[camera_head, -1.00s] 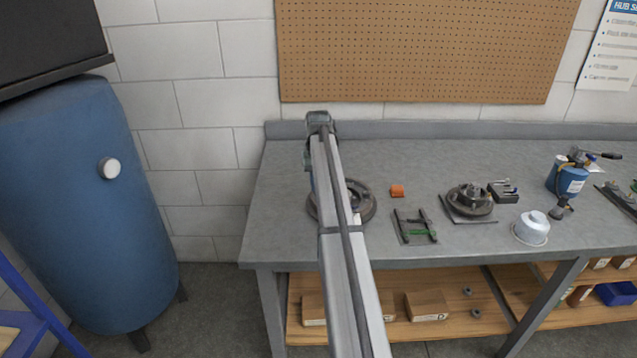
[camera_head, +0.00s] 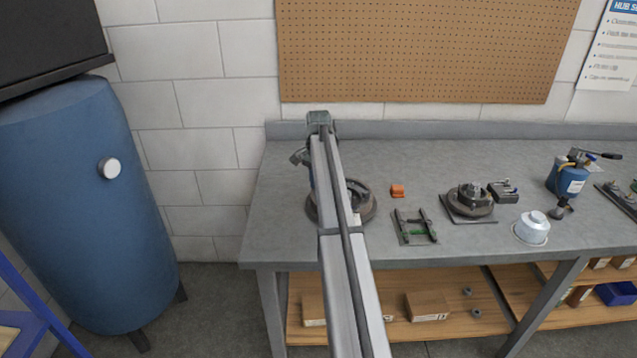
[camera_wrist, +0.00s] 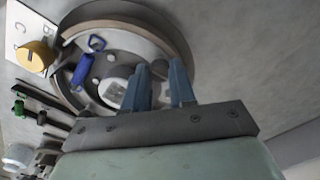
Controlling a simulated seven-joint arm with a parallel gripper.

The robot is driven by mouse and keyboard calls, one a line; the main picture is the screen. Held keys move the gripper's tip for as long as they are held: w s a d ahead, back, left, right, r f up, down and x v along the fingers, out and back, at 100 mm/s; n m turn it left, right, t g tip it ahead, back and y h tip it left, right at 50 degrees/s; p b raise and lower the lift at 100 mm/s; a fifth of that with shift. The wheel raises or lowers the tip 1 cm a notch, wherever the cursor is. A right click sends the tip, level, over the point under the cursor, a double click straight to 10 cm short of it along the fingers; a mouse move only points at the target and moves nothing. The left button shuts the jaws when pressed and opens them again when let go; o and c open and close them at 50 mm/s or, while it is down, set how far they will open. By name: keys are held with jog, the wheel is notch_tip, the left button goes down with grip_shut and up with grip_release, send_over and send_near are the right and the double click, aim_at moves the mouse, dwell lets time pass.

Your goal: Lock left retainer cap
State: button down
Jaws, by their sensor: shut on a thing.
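The left hub is a round grey disc (camera_head: 366,207) on the left part of the bench, partly hidden behind my arm in the head view. In the wrist view its rim (camera_wrist: 178,32) surrounds a white centre (camera_wrist: 112,92) and a blue looped clip (camera_wrist: 84,68). My gripper (camera_wrist: 162,86) has its two blue-grey fingers down over the hub, beside the white centre. It is shut on a small grey part between the fingers, seemingly the retainer cap; the fingers hide most of it. The head view does not show the fingertips.
The bench behind the orange block is clear.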

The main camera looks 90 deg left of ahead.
jog(key=shift+m, duration=0.5)
jog(key=c, duration=0.9)
grip_release()
jog(key=shift+r, duration=0.15)
notch_tip(320, 180, up, 14)
jog(key=shift+f, duration=0.2)
